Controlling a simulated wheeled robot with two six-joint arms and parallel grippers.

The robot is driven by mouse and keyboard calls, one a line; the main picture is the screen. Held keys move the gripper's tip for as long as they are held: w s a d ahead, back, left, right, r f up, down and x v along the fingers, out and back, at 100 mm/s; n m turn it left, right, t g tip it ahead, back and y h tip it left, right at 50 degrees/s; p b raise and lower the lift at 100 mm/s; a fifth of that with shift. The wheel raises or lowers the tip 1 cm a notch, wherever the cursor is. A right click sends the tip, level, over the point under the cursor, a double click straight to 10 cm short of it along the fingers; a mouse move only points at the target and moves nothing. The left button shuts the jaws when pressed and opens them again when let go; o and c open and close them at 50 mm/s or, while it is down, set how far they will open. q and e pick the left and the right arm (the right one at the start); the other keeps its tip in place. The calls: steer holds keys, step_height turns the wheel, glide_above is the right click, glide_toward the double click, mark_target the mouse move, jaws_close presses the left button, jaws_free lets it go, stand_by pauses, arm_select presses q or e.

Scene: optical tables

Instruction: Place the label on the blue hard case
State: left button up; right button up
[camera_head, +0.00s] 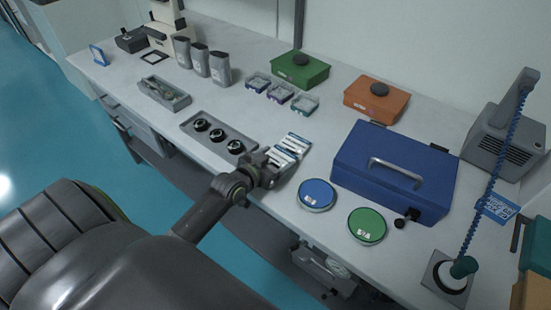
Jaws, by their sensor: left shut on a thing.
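The blue hard case (350,157) lies closed on the table right of centre, with a grey handle on its lid. My left gripper (274,165) is left of the case, over the table's front part, and is shut on a small white-and-blue label (281,158). The fingers hide part of this label. Another white-and-blue label (296,139) shows just behind it; I cannot tell whether the two touch. My right gripper is out of view.
A blue round tin (316,194) and a green round tin (367,225) lie in front of the case. A grey tray (245,162) with black round parts is left of the gripper. Green (301,72) and orange (375,102) boxes stand behind. A blue coiled cord (495,190) rises at right.

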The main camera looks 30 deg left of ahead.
arm_select(q)
steer(key=shift+f, duration=0.15)
steer(key=o, duration=1)
steer(key=shift+c, duration=0.2)
steer(key=shift+f+b, duration=0.1)
steer(key=shift+b, duration=0.25)
steer(key=v, duration=1.7)
steer(key=shift+r, duration=0.4)
steer(key=shift+s+a, duration=0.1)
steer(key=shift+s, duration=0.05)
